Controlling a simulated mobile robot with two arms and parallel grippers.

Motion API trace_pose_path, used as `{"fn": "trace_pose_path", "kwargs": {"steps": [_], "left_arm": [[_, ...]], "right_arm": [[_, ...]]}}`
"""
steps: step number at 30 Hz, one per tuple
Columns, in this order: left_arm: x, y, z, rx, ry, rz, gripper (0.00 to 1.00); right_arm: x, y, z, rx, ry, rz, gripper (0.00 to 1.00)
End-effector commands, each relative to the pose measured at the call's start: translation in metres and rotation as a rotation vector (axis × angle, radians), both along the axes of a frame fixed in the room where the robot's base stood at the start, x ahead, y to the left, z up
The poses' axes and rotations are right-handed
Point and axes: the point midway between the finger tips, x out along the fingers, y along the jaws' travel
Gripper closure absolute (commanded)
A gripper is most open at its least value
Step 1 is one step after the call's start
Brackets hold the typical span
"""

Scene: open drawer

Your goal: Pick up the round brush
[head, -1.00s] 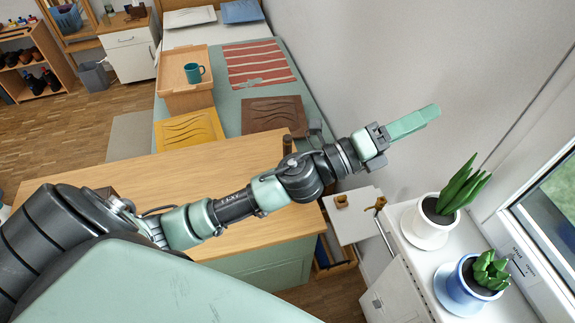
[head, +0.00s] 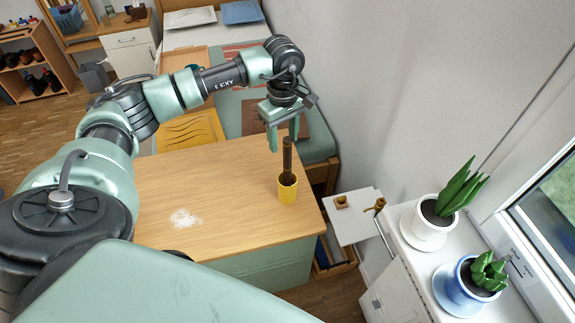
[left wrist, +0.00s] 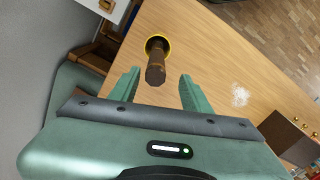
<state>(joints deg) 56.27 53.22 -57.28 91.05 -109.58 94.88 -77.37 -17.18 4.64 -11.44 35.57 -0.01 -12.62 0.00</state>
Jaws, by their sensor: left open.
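The round brush (head: 287,155) shows as a dark brown upright stick standing in a yellow cup (head: 287,190) near the right edge of the wooden tabletop. In the left wrist view the brush (left wrist: 156,70) points up towards the camera, with the cup's yellow rim around its base. My left gripper (head: 283,137) points down above the cup, open and empty. In the left wrist view its two fingers (left wrist: 160,77) stand on either side of the brush's upper end, with a gap on both sides. The brush's lower end is hidden in the cup. My right gripper is not in view.
A white powdery patch (head: 185,217) lies on the tabletop (head: 225,205). A brown box (left wrist: 288,138) shows at the right of the left wrist view. Potted plants (head: 430,220) stand on the white sill at right. The tabletop around the cup is clear.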

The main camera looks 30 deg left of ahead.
Motion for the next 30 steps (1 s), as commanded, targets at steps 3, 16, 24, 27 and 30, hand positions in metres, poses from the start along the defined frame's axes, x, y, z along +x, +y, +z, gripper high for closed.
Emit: {"fn": "trace_pose_path", "kwargs": {"steps": [3, 16, 24, 27, 30], "left_arm": [[0.0, -0.004, -0.01, -0.003, 0.003, 0.0, 0.52], [0.002, -0.014, -0.058, -0.004, -0.001, 0.001, 0.52], [0.003, -0.014, -0.058, -0.005, -0.002, 0.001, 0.8], [0.003, -0.013, -0.058, -0.005, -0.002, 0.001, 1.0], [0.003, -0.013, -0.058, -0.005, -0.003, 0.001, 1.0]], "right_arm": [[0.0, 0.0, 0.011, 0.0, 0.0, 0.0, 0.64], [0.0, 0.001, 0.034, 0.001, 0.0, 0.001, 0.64], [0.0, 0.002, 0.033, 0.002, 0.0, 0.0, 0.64], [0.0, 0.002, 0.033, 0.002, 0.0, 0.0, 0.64], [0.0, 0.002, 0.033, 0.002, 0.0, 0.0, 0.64]]}}
